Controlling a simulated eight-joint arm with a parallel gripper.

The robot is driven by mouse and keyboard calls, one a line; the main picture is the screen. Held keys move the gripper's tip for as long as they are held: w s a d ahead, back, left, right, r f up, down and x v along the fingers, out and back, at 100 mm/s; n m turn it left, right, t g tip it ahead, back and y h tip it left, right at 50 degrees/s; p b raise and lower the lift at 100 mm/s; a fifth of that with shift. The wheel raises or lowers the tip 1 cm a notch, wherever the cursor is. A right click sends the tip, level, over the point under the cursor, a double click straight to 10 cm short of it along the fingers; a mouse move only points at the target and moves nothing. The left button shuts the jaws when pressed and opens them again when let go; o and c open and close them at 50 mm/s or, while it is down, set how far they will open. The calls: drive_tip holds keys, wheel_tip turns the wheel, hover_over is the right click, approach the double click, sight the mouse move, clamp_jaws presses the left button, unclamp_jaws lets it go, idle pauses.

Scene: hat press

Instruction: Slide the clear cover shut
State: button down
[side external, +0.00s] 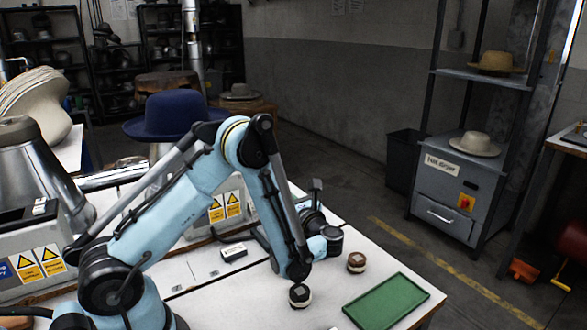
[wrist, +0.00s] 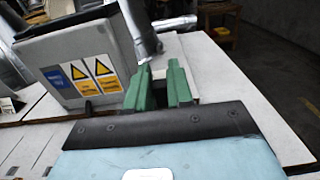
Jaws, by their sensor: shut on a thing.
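My gripper (wrist: 161,88) shows in the wrist view as two green fingers at the right side of a grey box (wrist: 75,60) with a blue label and yellow warning signs. The fingers stand close together with a narrow gap. They are shut on a small dark part, mostly hidden between them, that looks like the clear cover's handle. The clear cover itself cannot be made out in either view, so I cannot tell how far it is slid. In the side view, a panel with two yellow warning signs (side external: 225,207) stands behind my arm, and my fingertips cannot be made out.
A green tray (side external: 388,302) lies at the table's right front corner. Two small round pots, one dark (side external: 299,295) and one brown (side external: 356,262), stand near it. A small white block (side external: 233,252) lies left of my forearm. A blue hat (side external: 170,115) stands behind my arm.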

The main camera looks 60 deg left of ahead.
drive_tip(key=shift+s, duration=0.3)
drive_tip(key=c, duration=1.1)
unclamp_jaws()
drive_tip(key=shift+w+d, duration=0.1)
drive_tip(key=shift+d, duration=0.5)
drive_tip(key=d, duration=1.1)
